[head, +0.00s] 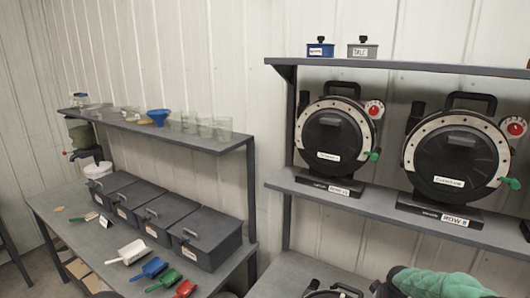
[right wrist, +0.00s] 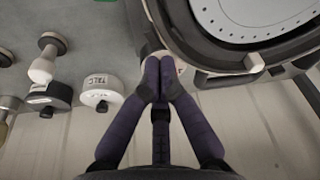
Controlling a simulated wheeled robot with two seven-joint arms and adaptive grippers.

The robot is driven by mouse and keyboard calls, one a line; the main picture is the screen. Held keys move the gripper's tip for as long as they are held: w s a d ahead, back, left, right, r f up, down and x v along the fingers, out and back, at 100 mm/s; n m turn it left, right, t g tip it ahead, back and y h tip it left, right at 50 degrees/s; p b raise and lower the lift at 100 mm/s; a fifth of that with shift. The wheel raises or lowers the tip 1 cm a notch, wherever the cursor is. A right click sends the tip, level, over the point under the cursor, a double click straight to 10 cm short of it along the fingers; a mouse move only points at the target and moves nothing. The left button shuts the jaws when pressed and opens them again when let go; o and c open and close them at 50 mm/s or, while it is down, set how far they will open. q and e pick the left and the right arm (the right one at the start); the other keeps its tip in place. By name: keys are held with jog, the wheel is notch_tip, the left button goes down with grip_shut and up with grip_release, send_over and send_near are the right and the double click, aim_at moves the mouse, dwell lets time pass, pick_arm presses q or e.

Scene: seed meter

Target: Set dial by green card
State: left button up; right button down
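Two black seed meters stand on the right-hand shelf, one at left (head: 332,140) and one at right (head: 456,160). Each has a pale perforated ring, a green lever, and a white dial with a red centre, at left (head: 375,109) and right (head: 515,128). The top of a third dark meter (head: 335,292) shows at the bottom edge. In the right wrist view my right gripper (right wrist: 158,70) has its fingertips together in front of a white round part with some red (right wrist: 180,68), beside a large round meter (right wrist: 255,20). Contact is unclear. I cannot make out a green card. My left gripper is out of view.
A blue tin (head: 320,48) and a grey tin (head: 362,49) sit on the upper shelf. Grey lidded bins (head: 205,235) and coloured scoops stand on the left bench.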

jog(key=shift+d+b, duration=0.4)
jog(key=shift+d, duration=0.55)
jog(key=shift+s, duration=0.1)
jog(key=w+p+v, duration=0.1)
jog(key=p+v, duration=0.2)
jog(key=v, duration=0.3)
dwell(0.7)
jog(key=shift+d+r, duration=0.1)
